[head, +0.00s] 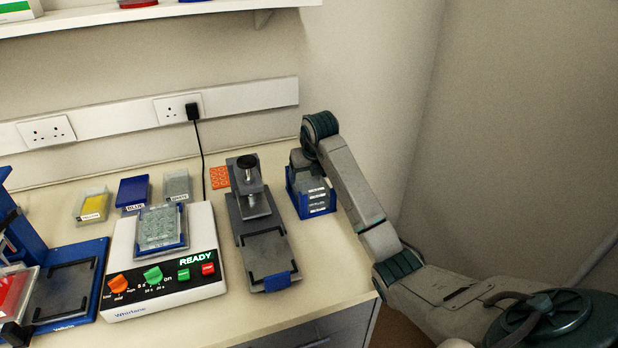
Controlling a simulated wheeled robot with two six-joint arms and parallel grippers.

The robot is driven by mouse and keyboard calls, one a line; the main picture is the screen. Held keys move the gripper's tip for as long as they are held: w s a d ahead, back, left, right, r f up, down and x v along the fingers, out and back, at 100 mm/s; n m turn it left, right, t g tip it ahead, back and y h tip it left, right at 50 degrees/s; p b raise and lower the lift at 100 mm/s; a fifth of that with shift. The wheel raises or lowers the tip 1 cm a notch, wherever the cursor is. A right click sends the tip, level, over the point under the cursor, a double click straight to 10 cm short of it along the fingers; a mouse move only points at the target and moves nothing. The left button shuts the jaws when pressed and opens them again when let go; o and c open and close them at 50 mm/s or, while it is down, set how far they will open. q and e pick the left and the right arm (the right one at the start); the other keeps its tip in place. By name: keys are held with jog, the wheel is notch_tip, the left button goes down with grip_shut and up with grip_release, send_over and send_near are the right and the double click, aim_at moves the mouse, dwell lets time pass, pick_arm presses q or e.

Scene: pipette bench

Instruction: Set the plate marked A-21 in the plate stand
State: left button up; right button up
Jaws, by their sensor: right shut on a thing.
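My right gripper (303,166) reaches down over a small blue rack (332,209) at the back right of the bench. It is shut on a plate, mostly hidden by the gripper and the rack walls. Several clear plates with white labels (318,190) show in the rack; the labels are too small to read, so I cannot tell which is A-21. Whether the held plate rests on the rack floor is hidden.
A white shaker (205,240) reading READY carries a clear plate (160,226). A grey press (263,244) stands between shaker and rack. Yellow (93,205), blue (133,190) and grey (178,184) boxes stand behind. A blue-based device (95,250) is at left. The front right bench is clear.

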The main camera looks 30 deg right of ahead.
notch_tip(320, 180, down, 2)
jog(key=shift+d+f, duration=0.1)
jog(key=shift+d, duration=0.05)
jog(key=shift+f, duration=0.2)
jog(key=o, duration=1)
pick_arm(q)
jog(key=shift+d, duration=0.4)
jog(key=shift+r, duration=0.1)
